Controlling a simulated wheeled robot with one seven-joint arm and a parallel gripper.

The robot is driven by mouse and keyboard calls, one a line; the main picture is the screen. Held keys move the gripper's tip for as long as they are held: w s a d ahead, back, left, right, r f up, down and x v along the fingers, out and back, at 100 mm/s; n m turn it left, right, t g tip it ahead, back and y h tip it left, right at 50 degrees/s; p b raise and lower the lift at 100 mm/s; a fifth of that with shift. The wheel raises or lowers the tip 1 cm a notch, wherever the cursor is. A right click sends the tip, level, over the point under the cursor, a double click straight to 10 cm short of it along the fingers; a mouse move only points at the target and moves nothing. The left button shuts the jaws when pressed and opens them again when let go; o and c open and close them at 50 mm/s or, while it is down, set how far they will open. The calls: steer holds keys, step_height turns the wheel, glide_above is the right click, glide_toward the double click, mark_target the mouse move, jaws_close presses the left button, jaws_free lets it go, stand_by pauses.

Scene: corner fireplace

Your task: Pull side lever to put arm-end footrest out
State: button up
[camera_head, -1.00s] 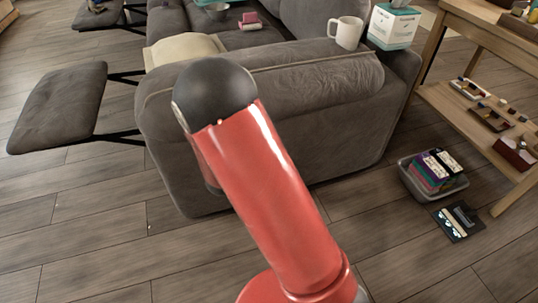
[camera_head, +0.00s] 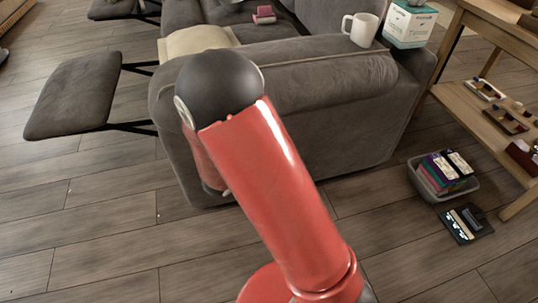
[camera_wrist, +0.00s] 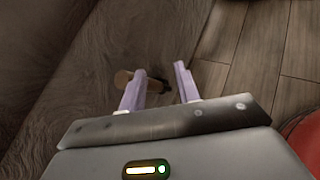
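The grey sofa (camera_head: 300,125) stands with its near arm end toward me. Its near footrest (camera_head: 75,95) is extended level to the left on dark metal bars. In the wrist view my gripper (camera_wrist: 159,68) is open, with its two lavender fingers apart, close to the sofa's grey side (camera_wrist: 130,35). A small tan lever handle (camera_wrist: 123,78) with a dark end shows beside and behind the left finger, partly between the fingers. Whether a finger touches it I cannot tell. My red arm hides the gripper and the lever in the head view.
A white mug (camera_head: 360,28) and a tissue box (camera_head: 409,24) stand on the sofa arm. A grey bin (camera_head: 455,190) and a dark flat item (camera_head: 465,223) sit on the floor before a wooden shelf (camera_head: 455,85). The plank floor (camera_head: 100,220) at left is clear.

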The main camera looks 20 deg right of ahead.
steer(key=shift+a+f+p+v, duration=0.15)
steer(key=shift+p+v, duration=0.1)
steer(key=shift+v, duration=0.65)
steer(key=shift+a+f+p+v, duration=0.1)
steer(key=shift+f+p+v, duration=0.1)
steer(key=shift+v, duration=0.7)
steer(key=shift+f+p+v, duration=0.1)
steer(key=shift+p+v, duration=0.15)
steer(key=shift+v, duration=0.65)
